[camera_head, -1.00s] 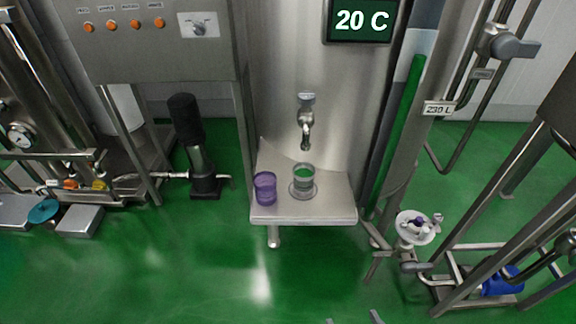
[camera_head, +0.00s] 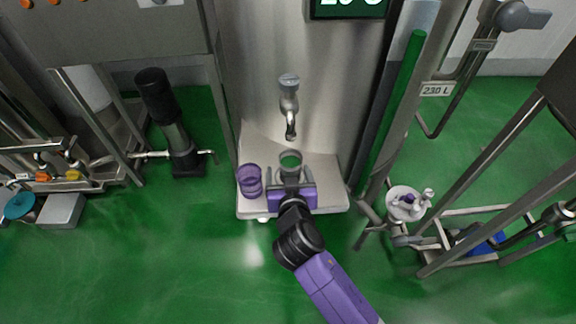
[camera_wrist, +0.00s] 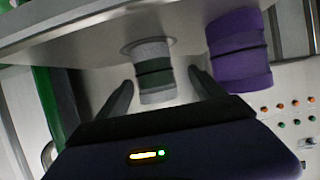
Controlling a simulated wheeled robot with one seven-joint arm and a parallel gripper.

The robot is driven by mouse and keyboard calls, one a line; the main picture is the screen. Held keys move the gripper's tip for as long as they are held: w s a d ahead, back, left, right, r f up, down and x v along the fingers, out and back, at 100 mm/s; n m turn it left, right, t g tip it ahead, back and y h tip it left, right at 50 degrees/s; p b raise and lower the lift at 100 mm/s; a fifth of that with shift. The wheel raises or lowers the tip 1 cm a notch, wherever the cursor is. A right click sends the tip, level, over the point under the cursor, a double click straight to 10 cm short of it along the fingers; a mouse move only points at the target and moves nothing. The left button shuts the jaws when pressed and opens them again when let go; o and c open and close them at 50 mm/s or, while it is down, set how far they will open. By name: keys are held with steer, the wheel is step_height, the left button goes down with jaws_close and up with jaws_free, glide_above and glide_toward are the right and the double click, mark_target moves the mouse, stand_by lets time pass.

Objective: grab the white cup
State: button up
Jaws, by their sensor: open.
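The white cup (camera_head: 290,158) looks pale and see-through with a dark band. It stands on a round base on the steel shelf (camera_head: 330,200) under the tap. In the wrist view the white cup (camera_wrist: 154,62) appears upside down, between the two fingers. My gripper (camera_head: 289,176) is open in front of the cup, one finger on each side. It also shows in the wrist view (camera_wrist: 160,80), with a gap on both sides of the cup. My gripper hides the cup's lower part in the head view.
A purple cup (camera_head: 250,181) stands on the shelf just left of the white cup; it is close to one finger in the wrist view (camera_wrist: 238,50). The steel tap (camera_head: 289,105) hangs above the white cup. A steel wall is behind the shelf.

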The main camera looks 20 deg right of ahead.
mark_target(289, 161)
steer(key=x, duration=0.4)
steer(key=p+x, duration=0.1)
steer(key=x, duration=0.1)
steer(key=shift+w+d, duration=0.1)
steer(key=shift+d, duration=0.35)
jaws_close()
steer(key=shift+r, duration=0.1)
